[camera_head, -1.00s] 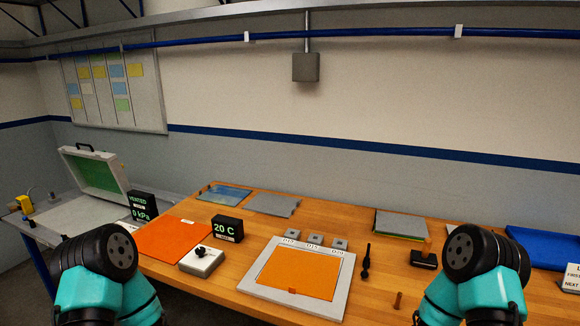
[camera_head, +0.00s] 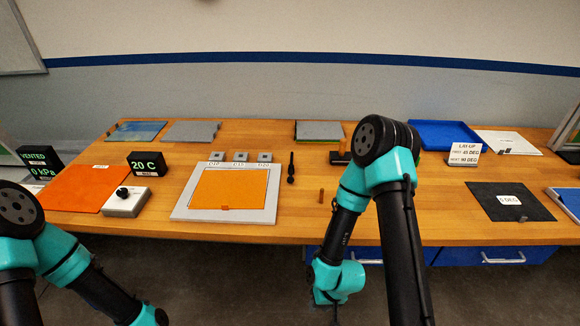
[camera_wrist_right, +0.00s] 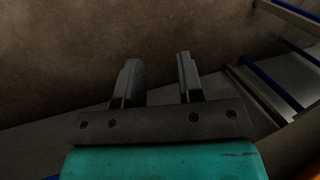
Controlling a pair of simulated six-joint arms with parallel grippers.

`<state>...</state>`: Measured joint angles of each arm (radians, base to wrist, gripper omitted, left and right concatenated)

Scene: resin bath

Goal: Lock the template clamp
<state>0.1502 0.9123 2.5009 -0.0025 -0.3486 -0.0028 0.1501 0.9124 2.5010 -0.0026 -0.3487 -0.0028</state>
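A light grey plate (camera_head: 182,212) lies on the wooden bench with an orange sheet (camera_head: 235,187) on it. A small orange-brown tab (camera_head: 225,208) sits at the sheet's front edge; I cannot tell whether it is the template clamp or whether it is locked. My right gripper (camera_wrist_right: 157,75) is open and empty in the right wrist view, its two fingers apart. In the head view my right arm hangs in front of the bench, its wrist end below the bench edge and away from the plate. My left arm enters at lower left; its gripper is out of view.
Behind the plate stand small grey blocks (camera_head: 240,156). A black tool (camera_head: 291,168) and a brown peg (camera_head: 321,196) stand to its right. A white box with a black knob (camera_head: 125,202) and a 20 C display (camera_head: 148,163) are to its left. A blue tray (camera_head: 445,135) is back right.

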